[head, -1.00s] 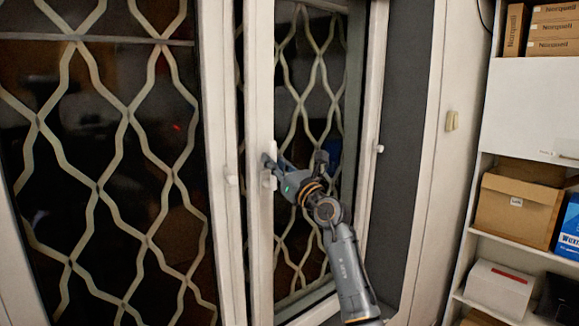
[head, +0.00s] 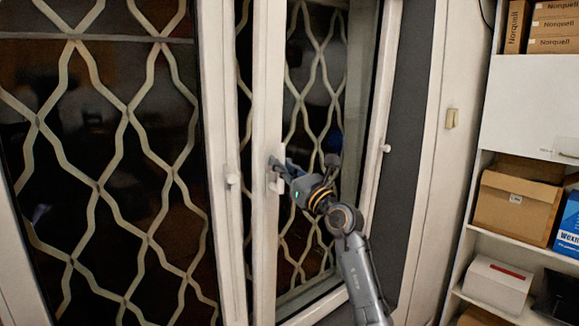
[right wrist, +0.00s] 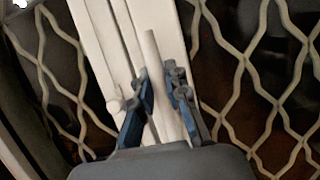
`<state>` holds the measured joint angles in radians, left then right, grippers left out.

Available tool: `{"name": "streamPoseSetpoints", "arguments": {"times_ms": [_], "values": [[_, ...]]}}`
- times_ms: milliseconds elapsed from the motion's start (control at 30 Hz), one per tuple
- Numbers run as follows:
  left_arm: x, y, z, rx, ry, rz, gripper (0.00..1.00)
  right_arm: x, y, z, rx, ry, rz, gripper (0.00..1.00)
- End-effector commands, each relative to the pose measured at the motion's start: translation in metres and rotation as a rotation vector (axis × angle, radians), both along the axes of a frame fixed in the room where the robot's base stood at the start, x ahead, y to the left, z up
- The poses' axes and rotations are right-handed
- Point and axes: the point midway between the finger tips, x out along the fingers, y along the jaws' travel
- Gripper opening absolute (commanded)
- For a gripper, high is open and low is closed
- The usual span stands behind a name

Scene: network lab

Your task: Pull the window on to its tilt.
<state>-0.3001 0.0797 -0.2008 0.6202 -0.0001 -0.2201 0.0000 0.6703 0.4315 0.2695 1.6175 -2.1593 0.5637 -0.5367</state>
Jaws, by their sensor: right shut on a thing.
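The window (head: 268,90) is a white-framed sash with dark glass and a lattice showing behind it. Its left upright stands away from the fixed frame, with a gap that is wider at the top than at the bottom. The white window handle (head: 275,184) is on that upright. My right gripper (head: 281,172) is shut on the handle, partly hiding it. In the right wrist view the handle (right wrist: 151,58) is a pale bar passing between the blue-grey fingers (right wrist: 163,100) and sticking out beyond them. My left gripper is in neither view.
A small white knob (head: 385,149) sits on the frame right of the sash. Shelves with cardboard boxes (head: 515,203) stand at right.

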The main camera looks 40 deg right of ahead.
Motion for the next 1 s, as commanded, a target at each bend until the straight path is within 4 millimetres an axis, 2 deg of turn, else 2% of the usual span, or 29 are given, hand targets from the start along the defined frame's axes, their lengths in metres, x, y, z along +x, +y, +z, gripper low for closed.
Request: {"name": "streamPoseSetpoints", "arguments": {"times_ms": [667,700,867,900,1000], "values": [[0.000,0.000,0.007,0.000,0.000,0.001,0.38,-0.026,-0.004,0.007,0.000,-0.015,-0.006,0.00],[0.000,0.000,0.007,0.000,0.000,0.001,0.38,-0.027,-0.004,0.006,0.001,-0.016,-0.004,0.19],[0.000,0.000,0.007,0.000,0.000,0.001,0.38,-0.026,-0.003,0.005,0.001,-0.012,-0.003,0.52],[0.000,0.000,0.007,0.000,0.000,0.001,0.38,-0.025,-0.003,0.004,0.001,-0.011,-0.003,0.57],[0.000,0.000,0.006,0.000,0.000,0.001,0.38,-0.025,-0.003,0.003,0.000,-0.009,-0.002,0.57]]}}
